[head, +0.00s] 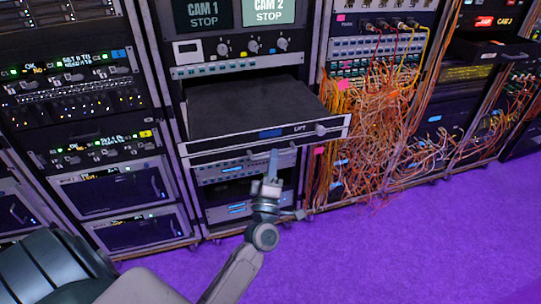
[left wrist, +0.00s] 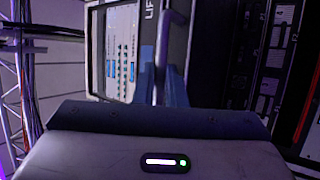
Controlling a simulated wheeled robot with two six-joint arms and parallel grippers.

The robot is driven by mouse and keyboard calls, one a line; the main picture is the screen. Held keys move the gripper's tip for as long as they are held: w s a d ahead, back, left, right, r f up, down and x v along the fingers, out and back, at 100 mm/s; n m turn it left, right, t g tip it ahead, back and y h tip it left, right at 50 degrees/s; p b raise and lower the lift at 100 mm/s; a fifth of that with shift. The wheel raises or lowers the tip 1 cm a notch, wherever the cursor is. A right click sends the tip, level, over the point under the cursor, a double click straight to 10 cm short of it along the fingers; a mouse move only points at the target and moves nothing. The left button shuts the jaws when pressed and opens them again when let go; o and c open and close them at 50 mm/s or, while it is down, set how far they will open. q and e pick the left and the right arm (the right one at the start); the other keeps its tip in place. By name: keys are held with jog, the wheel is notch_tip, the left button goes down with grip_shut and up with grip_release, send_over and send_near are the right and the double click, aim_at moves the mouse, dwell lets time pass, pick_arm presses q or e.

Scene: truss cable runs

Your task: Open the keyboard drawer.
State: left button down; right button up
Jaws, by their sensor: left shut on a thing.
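The drawer (head: 250,110) is a wide black slab with a silver-edged front panel (head: 225,144) marked "LIFT". It sticks well out of the middle rack, with its dark top showing. My left gripper (head: 273,160) is at the lower edge of that front, with its blue fingers pointing up. In the left wrist view the fingers (left wrist: 160,85) close around a pale purple handle bar (left wrist: 165,38) beside the "LIF" lettering. My left gripper is shut on this handle. The fingers hide part of it. My right gripper is not in view.
Tangled orange cables (head: 375,135) hang from the rack on the right. Two monitors (head: 200,13) reading "CAM 1 STOP" and "CAM 2 STOP" sit above the drawer. Another equipment rack (head: 75,95) stands at left. The purple floor (head: 400,240) in front is clear.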

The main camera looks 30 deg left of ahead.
pick_arm(q)
jog(key=shift+s+d, duration=0.5)
jog(key=shift+d, duration=0.1)
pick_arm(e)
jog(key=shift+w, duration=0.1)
pick_arm(q)
jog(key=c, duration=1.5)
grip_release()
